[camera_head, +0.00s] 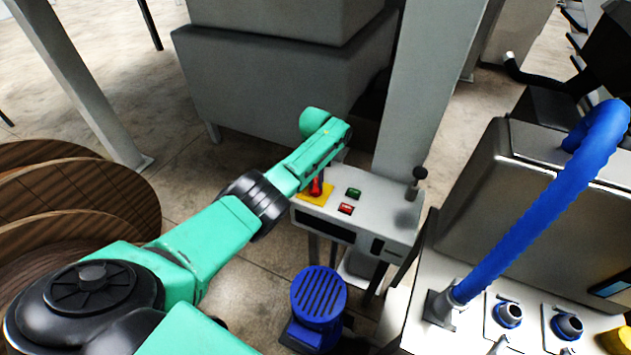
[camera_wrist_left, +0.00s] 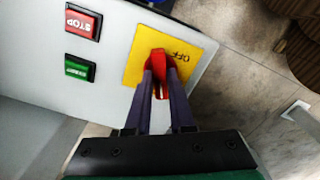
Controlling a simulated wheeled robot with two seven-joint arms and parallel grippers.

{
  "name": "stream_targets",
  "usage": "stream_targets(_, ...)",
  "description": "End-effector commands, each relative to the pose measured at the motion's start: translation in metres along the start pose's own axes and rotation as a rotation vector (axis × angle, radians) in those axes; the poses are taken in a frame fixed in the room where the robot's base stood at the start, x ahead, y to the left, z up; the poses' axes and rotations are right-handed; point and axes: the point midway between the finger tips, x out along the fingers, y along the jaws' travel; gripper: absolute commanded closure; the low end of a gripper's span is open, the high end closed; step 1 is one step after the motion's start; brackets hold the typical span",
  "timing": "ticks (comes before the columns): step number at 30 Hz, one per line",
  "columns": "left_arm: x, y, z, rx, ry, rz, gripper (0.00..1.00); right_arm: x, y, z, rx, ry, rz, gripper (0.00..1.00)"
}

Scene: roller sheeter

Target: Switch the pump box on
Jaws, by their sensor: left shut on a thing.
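The pump box (camera_head: 380,208) is a light grey box with a sloping top, in the middle of the head view. On its left part is a yellow plate (camera_head: 313,199) with a red rotary handle (camera_head: 317,187). In the left wrist view the yellow plate (camera_wrist_left: 190,50) reads "OFF" beside the red handle (camera_wrist_left: 158,60). My left gripper (camera_wrist_left: 163,82) is shut with its two fingers on the red handle; its wrist partly covers the handle in the head view. My right gripper is in neither view.
A green start button (camera_head: 353,193) and a red stop button (camera_head: 345,208) sit beside the plate. A black-knobbed lever (camera_head: 418,178) stands at the box's right. A blue motor (camera_head: 319,292) is below; a blue hose (camera_head: 530,220) arches at right. Wooden discs (camera_head: 100,190) stand at left.

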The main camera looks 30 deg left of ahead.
Motion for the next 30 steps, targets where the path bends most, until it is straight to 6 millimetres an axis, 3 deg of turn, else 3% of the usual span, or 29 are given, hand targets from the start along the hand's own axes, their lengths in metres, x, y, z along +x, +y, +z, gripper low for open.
stream_targets(15,-0.0002,0.0,0.0,0.388,-0.001,0.0,1.0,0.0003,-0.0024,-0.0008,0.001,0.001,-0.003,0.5)
stream_targets(30,-0.0004,0.0,-0.0001,0.482,0.0,0.0,1.0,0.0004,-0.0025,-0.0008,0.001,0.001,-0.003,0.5)
